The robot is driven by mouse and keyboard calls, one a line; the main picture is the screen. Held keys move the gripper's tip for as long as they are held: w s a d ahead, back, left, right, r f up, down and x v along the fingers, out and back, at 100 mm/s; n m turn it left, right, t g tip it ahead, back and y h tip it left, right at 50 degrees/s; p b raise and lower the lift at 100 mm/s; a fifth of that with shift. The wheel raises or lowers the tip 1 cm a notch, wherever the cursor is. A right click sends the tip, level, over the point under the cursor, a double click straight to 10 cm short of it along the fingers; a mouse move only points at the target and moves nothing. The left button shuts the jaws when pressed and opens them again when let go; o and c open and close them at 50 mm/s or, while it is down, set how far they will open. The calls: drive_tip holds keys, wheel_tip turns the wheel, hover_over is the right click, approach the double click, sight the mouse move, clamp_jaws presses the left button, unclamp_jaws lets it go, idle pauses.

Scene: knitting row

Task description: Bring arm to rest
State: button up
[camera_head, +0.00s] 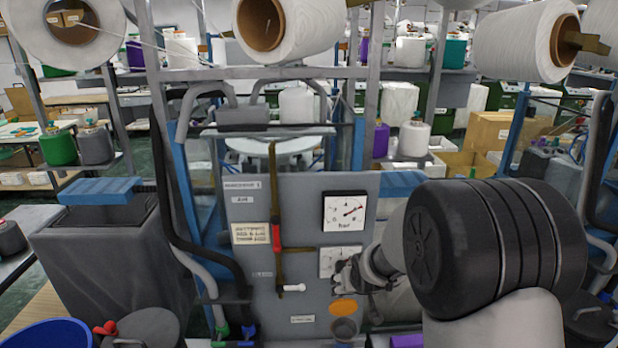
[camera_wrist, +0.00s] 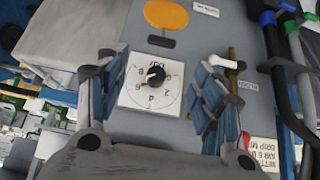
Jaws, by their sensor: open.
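My gripper (camera_head: 347,277) is in front of the grey machine panel (camera_head: 302,207), right of centre in the head view. In the wrist view its two fingers (camera_wrist: 158,95) stand wide apart with nothing between them. A white dial gauge with a black centre knob (camera_wrist: 148,80) shows behind the gap between the fingers. My gripper partly covers that lower gauge (camera_head: 332,262) in the head view. I cannot tell whether the fingers touch the panel. My dark rounded wrist and pale arm fill the lower right of the head view.
An upper gauge (camera_head: 345,211), a red-handled lever (camera_head: 276,236), a white-tipped lever (camera_head: 293,288) and an orange disc (camera_head: 343,308) are on the panel. Dark hoses (camera_head: 190,230) run down its left side. White yarn cones (camera_head: 290,28) hang above. A grey bin (camera_head: 115,255) stands left.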

drive_tip(key=s+f+b+v, duration=0.2)
drive_tip(key=v, duration=0.9)
drive_tip(key=s+r+g+b, duration=0.1)
drive_tip(key=s+b, duration=0.4)
drive_tip(key=s, duration=2.3)
drive_tip(key=shift+a+r+g, duration=0.25)
drive_tip(key=shift+r+g, duration=0.15)
drive_tip(key=shift+g, duration=0.5)
drive_tip(key=shift+w+d, duration=0.1)
